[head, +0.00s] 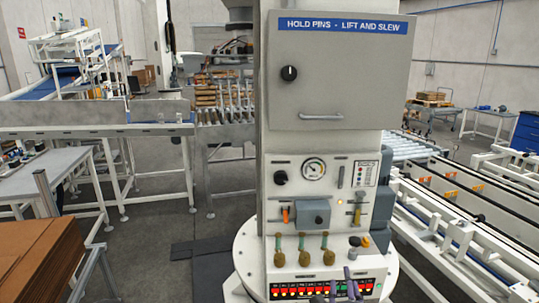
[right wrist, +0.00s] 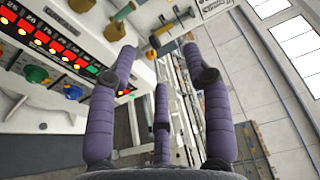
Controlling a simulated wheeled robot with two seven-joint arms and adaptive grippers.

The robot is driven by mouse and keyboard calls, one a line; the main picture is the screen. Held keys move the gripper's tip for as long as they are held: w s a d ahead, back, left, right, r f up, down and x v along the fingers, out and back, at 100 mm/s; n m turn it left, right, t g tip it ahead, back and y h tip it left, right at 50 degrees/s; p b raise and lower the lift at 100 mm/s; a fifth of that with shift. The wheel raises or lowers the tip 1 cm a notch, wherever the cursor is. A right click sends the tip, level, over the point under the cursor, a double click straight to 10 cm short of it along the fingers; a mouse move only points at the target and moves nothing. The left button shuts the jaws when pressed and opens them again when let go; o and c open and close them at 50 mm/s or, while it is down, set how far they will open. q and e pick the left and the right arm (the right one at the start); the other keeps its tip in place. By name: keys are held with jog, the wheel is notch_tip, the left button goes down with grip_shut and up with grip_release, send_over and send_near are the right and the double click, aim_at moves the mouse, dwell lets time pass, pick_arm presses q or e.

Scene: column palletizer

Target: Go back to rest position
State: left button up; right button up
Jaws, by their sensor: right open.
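My right gripper (head: 346,287) shows at the bottom edge of the head view, just in front of the lower control panel of the grey column (head: 336,130). Only the tips of its purple fingers show there. In the right wrist view, its purple fingers (right wrist: 160,62) are spread apart with nothing between them. The panel's red indicator strip (right wrist: 50,45) is on the left of that view, apart from the fingers. My left gripper is not in view.
The column carries a cabinet door (head: 340,80), a gauge (head: 313,169) and several knobs and levers. A roller conveyor (head: 410,148) runs on the right. A cardboard stack (head: 40,262) stands at lower left. Open floor (head: 160,235) lies left of the column.

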jog(key=s+a+f+n+g+y, duration=0.2)
jog(key=f+n+g, duration=0.25)
jog(key=f, duration=0.95)
jog(key=s+a+f+n+g+y, duration=0.25)
jog(key=f+n+g, duration=0.2)
jog(key=f, duration=0.95)
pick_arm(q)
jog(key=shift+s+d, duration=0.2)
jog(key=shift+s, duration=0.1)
pick_arm(e)
jog(key=s+a+f+n+g+y, duration=0.1)
jog(key=s+a+f+n+g, duration=0.3)
jog(key=s+f, duration=1.3)
jog(key=s+n+g, duration=0.2)
jog(key=n+g, duration=0.2)
jog(key=shift+s+a+f+y, duration=0.15)
jog(key=shift+s+f+y, duration=0.2)
jog(key=shift+f, duration=0.05)
